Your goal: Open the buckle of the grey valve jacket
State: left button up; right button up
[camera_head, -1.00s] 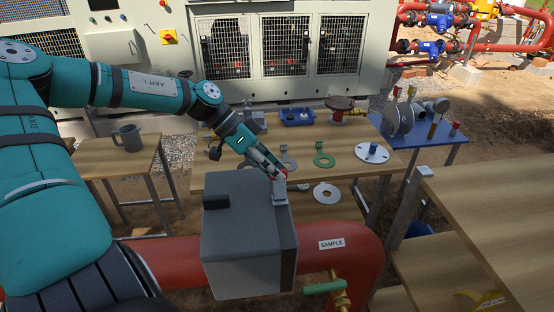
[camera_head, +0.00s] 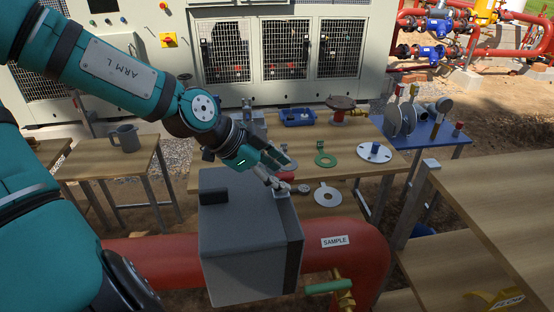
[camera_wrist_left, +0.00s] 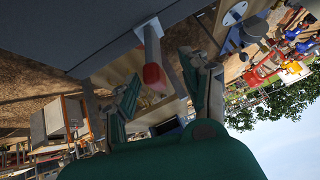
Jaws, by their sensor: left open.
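The grey valve jacket (camera_head: 245,250) is a box around the red pipe in the head view, with a dark block (camera_head: 214,196) on its top. Its buckle (camera_head: 282,193) is at the top right edge, a pale metal lever with a red tip. In the left wrist view, the buckle lever (camera_wrist_left: 153,50) hangs from the dark jacket (camera_wrist_left: 70,35) and its red tip (camera_wrist_left: 154,77) lies between the spread fingers. My left gripper (camera_head: 277,170) is open, close to the buckle; it also shows in the left wrist view (camera_wrist_left: 160,90). Contact cannot be told. My right gripper is out of view.
The red pipe (camera_head: 150,262) carries a SAMPLE label and a green-handled valve (camera_head: 328,287). Behind, a wooden table (camera_head: 375,181) holds flanges, gaskets and a blue tray (camera_head: 297,117). A mug (camera_head: 126,137) stands at left. A wooden bench (camera_head: 500,210) fills the right.

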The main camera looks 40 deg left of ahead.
pick_arm(q)
jog(key=o, duration=0.4)
jog(key=shift+d+r, duration=0.1)
jog(key=shift+d, duration=0.05)
jog(key=shift+c, duration=0.2)
jog(key=p+v, duration=0.5)
jog(key=v, duration=0.2)
